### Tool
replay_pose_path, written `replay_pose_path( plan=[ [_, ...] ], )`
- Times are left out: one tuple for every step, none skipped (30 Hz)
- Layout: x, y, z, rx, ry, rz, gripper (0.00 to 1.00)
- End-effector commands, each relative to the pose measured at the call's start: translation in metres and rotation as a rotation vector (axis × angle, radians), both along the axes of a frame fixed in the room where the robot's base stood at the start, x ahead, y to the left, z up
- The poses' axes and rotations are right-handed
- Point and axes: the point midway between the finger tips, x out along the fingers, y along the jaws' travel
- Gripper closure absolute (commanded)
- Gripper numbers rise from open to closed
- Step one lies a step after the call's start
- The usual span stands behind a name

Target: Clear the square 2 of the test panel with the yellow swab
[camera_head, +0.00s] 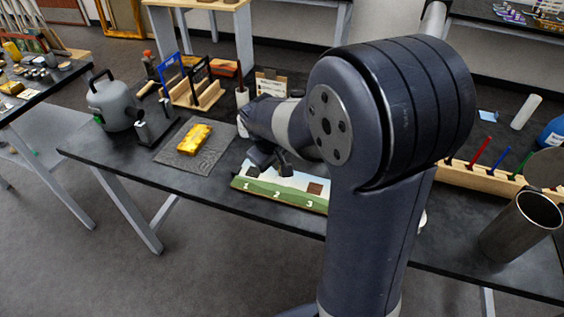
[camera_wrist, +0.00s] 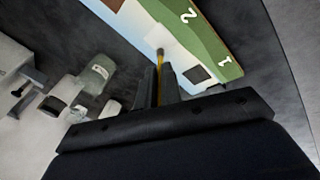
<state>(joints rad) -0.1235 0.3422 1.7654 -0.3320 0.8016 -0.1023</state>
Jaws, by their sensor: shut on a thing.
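The test panel (camera_head: 262,188) lies on the dark table, with a green band numbered 1, 2 and 3. A brown square (camera_head: 315,188) shows above the 3. In the wrist view the panel (camera_wrist: 208,46) shows numbers 2 and 1, with a dark square (camera_wrist: 196,73) beside the 1. The area beside the 2 looks pale. My gripper (camera_wrist: 160,88) is shut on the yellow swab (camera_wrist: 160,64). Its greyish tip points at the pale part of the panel; I cannot tell whether it touches. In the head view my gripper (camera_head: 268,158) is over the panel, its swab not discernible.
A gold piece (camera_head: 193,139) lies on a grey cloth left of the panel. A grey tank (camera_head: 113,103) and a wooden rack (camera_head: 198,95) stand farther left. A metal cylinder (camera_head: 520,224) stands at right. White-capped jars (camera_wrist: 90,78) stand near my gripper.

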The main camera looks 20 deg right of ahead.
Motion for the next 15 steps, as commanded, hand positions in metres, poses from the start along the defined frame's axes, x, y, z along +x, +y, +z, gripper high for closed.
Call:
replay_pose_path(
  plan=[
    [0.0,0.001,0.0,0.0,0.0,0.0,1.0],
    [0.0,0.001,0.0,0.0,0.0,0.0,1.0],
    [0.0,0.001,0.0,0.0,0.0,0.0,1.0],
    [0.0,0.001,0.0,0.0,0.0,0.0,1.0],
    [0.0,0.001,0.0,0.0,0.0,0.0,1.0],
    [0.0,0.001,0.0,0.0,0.0,0.0,1.0],
    [0.0,0.001,0.0,0.0,0.0,0.0,1.0],
    [0.0,0.001,0.0,0.0,0.0,0.0,1.0],
    [0.0,0.001,0.001,0.0,0.0,0.0,1.0],
    [0.0,0.0,0.002,0.0,0.0,0.0,1.0],
    [0.0,0.0,0.004,0.0,0.0,0.0,1.0],
    [0.0,0.0,0.006,0.0,-0.001,0.0,1.0],
    [0.0,0.0,0.009,0.0,-0.001,0.0,1.0],
    [0.0,0.0,0.011,0.0,-0.001,0.0,1.0],
    [0.0,0.0,0.014,0.0,-0.001,0.0,1.0]
  ],
)
